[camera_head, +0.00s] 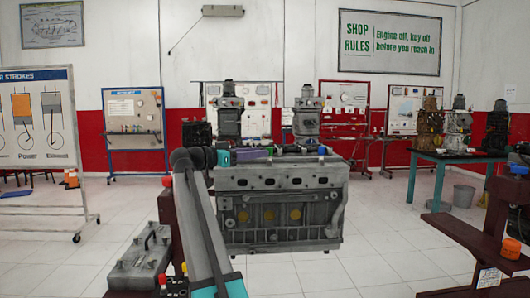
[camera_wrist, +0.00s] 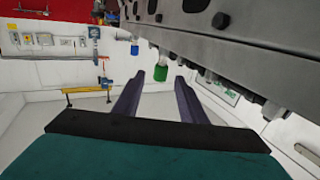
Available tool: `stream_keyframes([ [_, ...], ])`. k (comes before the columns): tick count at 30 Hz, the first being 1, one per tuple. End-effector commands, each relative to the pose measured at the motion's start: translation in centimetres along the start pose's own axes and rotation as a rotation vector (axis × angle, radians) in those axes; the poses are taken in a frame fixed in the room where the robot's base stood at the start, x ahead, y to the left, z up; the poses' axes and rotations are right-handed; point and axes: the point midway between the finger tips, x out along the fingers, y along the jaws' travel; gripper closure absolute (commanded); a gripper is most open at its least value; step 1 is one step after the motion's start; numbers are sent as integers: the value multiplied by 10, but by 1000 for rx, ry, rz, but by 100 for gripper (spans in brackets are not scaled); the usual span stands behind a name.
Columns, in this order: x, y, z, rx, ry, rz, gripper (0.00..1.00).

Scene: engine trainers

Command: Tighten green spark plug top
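In the wrist view the green spark plug top (camera_wrist: 160,73) shows between the tips of my gripper's two dark fingers (camera_wrist: 159,75). The fingers are apart, with a gap on each side of the green top; I cannot tell whether it is between them or just beyond. A blue plug top (camera_wrist: 134,49) is further off to the left. In the head view my gripper (camera_head: 266,152) reaches along the top of the grey engine block (camera_head: 282,190) from its left end. The green top is not clear there; a blue top (camera_head: 322,150) stands further right.
The engine's grey side (camera_wrist: 240,45) fills the upper right of the wrist view, close to the right finger. A grey cover-like part (camera_head: 140,262) lies left of my arm. A green-topped table (camera_head: 445,157) with engines stands at the right. The tiled floor between is clear.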

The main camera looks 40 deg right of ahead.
Motion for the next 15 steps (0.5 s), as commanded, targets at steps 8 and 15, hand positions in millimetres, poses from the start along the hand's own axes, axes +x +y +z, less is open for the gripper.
stream_keyframes([
  [8, -46, 0, 0, 0, -1, -2, 62],
  [15, -73, 0, 0, 0, 0, 0, 62],
])
